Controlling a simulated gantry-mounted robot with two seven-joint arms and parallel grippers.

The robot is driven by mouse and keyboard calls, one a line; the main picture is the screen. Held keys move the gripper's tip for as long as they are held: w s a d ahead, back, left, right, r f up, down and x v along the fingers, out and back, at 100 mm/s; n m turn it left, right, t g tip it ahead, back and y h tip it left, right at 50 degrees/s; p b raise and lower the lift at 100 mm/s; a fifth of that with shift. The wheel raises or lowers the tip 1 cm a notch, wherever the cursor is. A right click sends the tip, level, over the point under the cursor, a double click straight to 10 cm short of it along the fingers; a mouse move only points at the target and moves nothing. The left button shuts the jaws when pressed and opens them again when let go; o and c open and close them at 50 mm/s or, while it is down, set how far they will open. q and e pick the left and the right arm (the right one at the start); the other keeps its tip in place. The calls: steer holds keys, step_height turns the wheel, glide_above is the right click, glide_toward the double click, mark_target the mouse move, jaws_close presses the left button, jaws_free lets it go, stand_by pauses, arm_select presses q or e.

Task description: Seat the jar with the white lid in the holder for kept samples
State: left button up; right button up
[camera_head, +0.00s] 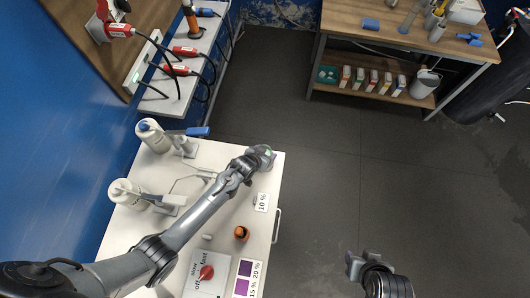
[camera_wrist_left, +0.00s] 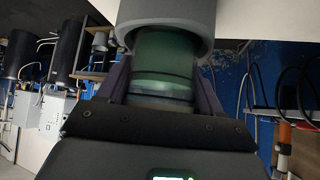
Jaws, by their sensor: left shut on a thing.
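My left gripper (camera_head: 258,160) is over the far right corner of the white table. In the left wrist view my left gripper (camera_wrist_left: 160,90) is shut on a greenish, see-through jar (camera_wrist_left: 163,62). One end of the jar is inside or against a grey round collar (camera_wrist_left: 165,14); I cannot tell how deep it sits. In the head view the grey round part (camera_head: 266,152) shows beside the gripper tip. No white lid can be made out. My right gripper (camera_head: 360,263) is low in the head view, off the table; its jaw opening is unclear.
A wooden bench (camera_head: 340,20) stands beyond open floor.

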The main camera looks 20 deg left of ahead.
arm_select(q)
steer(key=o, duration=1.4)
steer(key=shift+f, duration=0.15)
steer(key=shift+c, duration=0.2)
steer(key=shift+s, duration=0.1)
steer(key=shift+r+p, duration=0.4)
steer(key=shift+p, duration=0.05)
steer(key=c, duration=1.1)
steer(key=shift+c, duration=1.2)
